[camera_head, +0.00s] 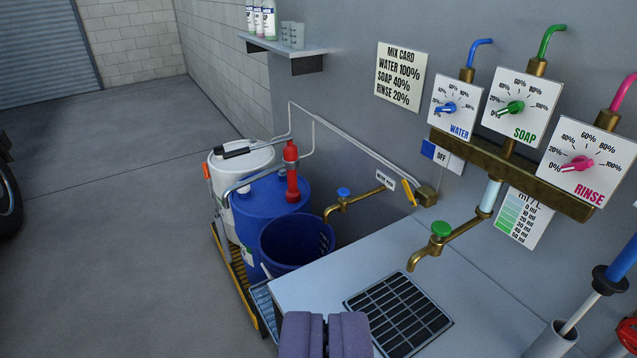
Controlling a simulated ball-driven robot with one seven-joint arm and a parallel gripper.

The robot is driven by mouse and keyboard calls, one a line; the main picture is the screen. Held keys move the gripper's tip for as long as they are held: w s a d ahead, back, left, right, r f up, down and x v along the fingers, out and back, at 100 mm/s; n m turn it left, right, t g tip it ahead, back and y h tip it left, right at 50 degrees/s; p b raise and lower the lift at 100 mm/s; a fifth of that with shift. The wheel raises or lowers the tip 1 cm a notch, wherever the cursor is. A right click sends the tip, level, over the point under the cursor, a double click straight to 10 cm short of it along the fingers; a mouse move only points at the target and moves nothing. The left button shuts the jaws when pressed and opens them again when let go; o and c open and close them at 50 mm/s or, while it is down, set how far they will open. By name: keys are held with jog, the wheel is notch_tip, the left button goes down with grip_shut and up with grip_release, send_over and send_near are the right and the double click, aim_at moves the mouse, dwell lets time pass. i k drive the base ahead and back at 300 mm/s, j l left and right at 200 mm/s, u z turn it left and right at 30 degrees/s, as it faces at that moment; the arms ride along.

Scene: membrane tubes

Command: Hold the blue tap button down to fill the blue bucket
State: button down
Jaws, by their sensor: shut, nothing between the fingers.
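The blue tap button (343,193) is a small blue knob on top of a brass tap (360,202) that comes out of the wall. The blue bucket (296,243) stands below and left of the tap's spout, its dark blue inside showing. I cannot tell any water in it or from the spout. My gripper (325,330) is at the bottom middle, shut and empty, with purple-grey fingers. In the picture it is below the bucket and well apart from the button.
A grey bench (400,245) with a black drain grate (398,312) lies ahead, under a second brass tap with a green button (441,229). A blue drum (268,205) and red-handled pump (291,172) stand behind the bucket. Dial panels (519,101) line the wall.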

aim_at(344, 192)
jog(key=i+j, duration=0.25)
jog(key=i+j+z, duration=0.15)
jog(key=j, duration=0.2)
jog(key=i+j, duration=0.3)
jog(key=i+j+z, duration=0.15)
jog(key=j, duration=0.25)
jog(key=i+j, duration=0.25)
jog(key=i+j+z, duration=0.15)
jog(key=j, duration=0.3)
jog(key=i+j, duration=0.25)
jog(key=j, duration=0.15)
jog(key=i+j+z, duration=0.15)
jog(key=i, duration=0.35)
jog(key=i+j+z, duration=0.1)
jog(key=i, duration=0.35)
